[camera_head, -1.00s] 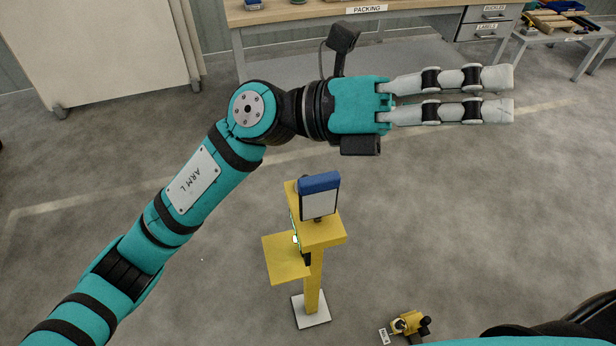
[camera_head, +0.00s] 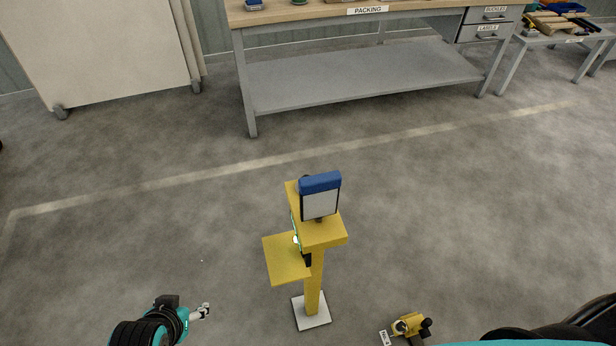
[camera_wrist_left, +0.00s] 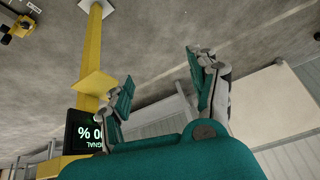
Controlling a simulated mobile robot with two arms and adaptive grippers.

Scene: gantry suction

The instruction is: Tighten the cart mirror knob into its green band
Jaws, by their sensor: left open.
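A yellow post stand (camera_head: 312,285) rises from a pale square base on the floor. A pale rectangular panel (camera_head: 320,205) with a blue top, probably the mirror, stands upright on its head. A yellow side plate (camera_head: 286,258) sticks out left, beside a thin green-lit edge. In the left wrist view a dark display (camera_wrist_left: 86,131) beside the post shows green text, "SIGNAL" and "00 %", partly cut off by the gripper. I cannot make out the knob or a green band. My left gripper (camera_head: 204,311) is low, left of the stand, open and empty; its spread fingers show in the wrist view (camera_wrist_left: 160,65).
A small yellow device (camera_head: 410,323) with a tag lies on the floor right of the base. The packing bench (camera_head: 360,85) and a side table (camera_head: 560,38) stand behind, a pale panel (camera_head: 110,50) back left.

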